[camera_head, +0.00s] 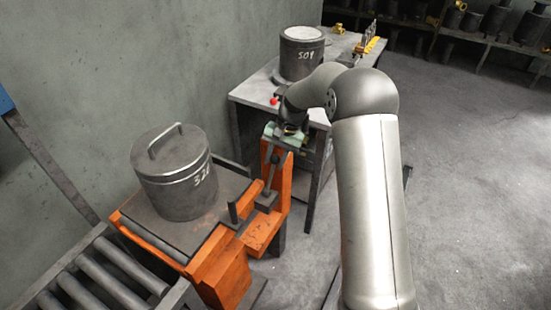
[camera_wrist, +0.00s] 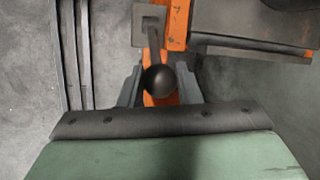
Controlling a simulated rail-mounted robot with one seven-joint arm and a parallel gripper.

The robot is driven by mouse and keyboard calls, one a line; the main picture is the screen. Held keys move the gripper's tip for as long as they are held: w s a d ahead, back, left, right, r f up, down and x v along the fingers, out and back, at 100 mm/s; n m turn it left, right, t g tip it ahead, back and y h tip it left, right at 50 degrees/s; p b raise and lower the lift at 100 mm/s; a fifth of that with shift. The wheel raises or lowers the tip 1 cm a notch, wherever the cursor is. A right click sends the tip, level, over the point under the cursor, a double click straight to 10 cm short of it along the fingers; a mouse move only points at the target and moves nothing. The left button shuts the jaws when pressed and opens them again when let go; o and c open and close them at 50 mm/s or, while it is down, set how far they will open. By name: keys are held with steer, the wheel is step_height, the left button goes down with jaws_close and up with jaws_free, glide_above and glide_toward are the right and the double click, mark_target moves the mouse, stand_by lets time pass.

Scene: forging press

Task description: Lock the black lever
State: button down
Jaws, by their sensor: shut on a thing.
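The black lever has a round black knob (camera_wrist: 160,80) at the end of a thin shaft (camera_wrist: 153,38), which runs to a square dark plate (camera_wrist: 149,23) on the orange frame. In the head view the lever (camera_head: 269,178) stands at the orange post, near upright with a slight tilt. My gripper (camera_wrist: 160,85) is shut on the knob, with one grey finger on each side of it. In the head view my gripper (camera_head: 275,149) is at the lever's top, and its fingers are small and partly hidden.
The orange press stand (camera_head: 228,277) carries a grey lidded cylinder (camera_head: 180,175) marked with numbers. A roller conveyor (camera_head: 100,275) lies at the left. Behind stands a table (camera_head: 255,92) with another cylinder (camera_head: 300,57) and a red knob (camera_head: 274,100). Open floor lies at the right.

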steer(key=shift+d, duration=0.15)
steer(key=c, duration=1.1)
jaws_free()
steer(key=b+v, duration=0.1)
steer(key=v, duration=1.6)
steer(key=shift+w+r+b, duration=0.1)
steer(key=shift+r+b, duration=0.05)
steer(key=shift+b, duration=0.25)
